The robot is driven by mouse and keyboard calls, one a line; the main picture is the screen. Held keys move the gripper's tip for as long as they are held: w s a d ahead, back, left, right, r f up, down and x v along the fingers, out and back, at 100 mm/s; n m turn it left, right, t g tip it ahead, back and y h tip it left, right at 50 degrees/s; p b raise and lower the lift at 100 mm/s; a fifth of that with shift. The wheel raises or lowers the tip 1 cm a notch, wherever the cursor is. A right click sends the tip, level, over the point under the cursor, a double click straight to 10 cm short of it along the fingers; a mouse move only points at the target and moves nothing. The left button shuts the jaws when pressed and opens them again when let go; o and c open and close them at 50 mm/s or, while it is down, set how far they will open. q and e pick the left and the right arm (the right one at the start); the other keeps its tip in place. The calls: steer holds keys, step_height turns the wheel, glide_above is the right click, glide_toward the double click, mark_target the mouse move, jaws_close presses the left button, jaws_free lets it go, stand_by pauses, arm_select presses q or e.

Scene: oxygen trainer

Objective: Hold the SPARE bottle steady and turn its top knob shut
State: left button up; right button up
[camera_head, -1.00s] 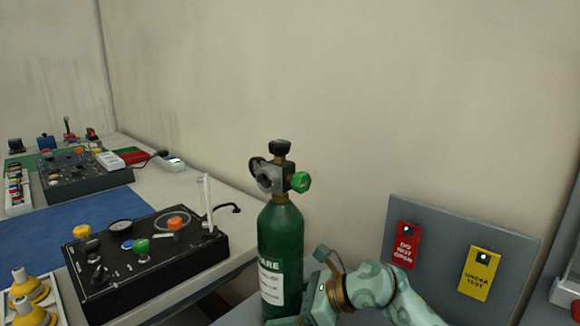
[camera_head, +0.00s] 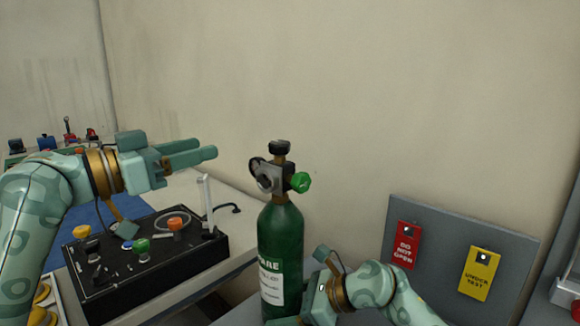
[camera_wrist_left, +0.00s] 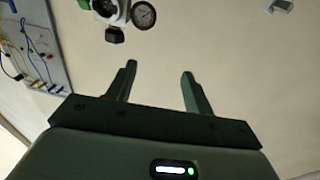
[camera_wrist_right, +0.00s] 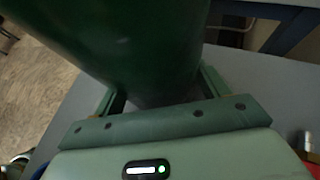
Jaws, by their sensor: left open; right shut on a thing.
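The green SPARE bottle (camera_head: 281,240) stands upright in the head view, its white label partly readable. A black top knob (camera_head: 280,146) caps its valve, with a green knob (camera_head: 300,182) at the valve's right side. My left gripper (camera_head: 207,149) is open and empty, left of the valve at about the top knob's height in the picture. In the left wrist view the black knob (camera_wrist_left: 115,36) and a round gauge (camera_wrist_left: 143,14) lie beyond the fingers, apart from them. My right gripper (camera_wrist_right: 162,95) is shut around the bottle's lower body; its fingertips are partly hidden.
A black control box (camera_head: 150,260) with coloured knobs and a clear upright tube stands on the bench at left, below my left arm. A grey panel (camera_head: 410,218) with red and yellow tags stands right of the bottle. A bare wall is behind.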

mark_target(279, 148)
arm_select(q)
steer(key=s+d+m+g+h, duration=0.1)
steer(key=s+d+m+g, duration=0.1)
steer(key=s+d+g, duration=0.3)
steer(key=w+d+t, duration=0.1)
steer(key=w+d, duration=0.1)
steer(key=d, duration=0.1)
steer(key=w+d+t, duration=0.1)
steer(key=w+d, duration=0.1)
steer(key=d, duration=0.2)
steer(key=w+d, duration=0.2)
steer(key=d, duration=0.1)
steer(key=shift+w+d+r+t, duration=0.2)
steer(key=shift+w+r+t, duration=0.15)
steer(key=shift+w+t, duration=0.05)
steer(key=c, duration=1)
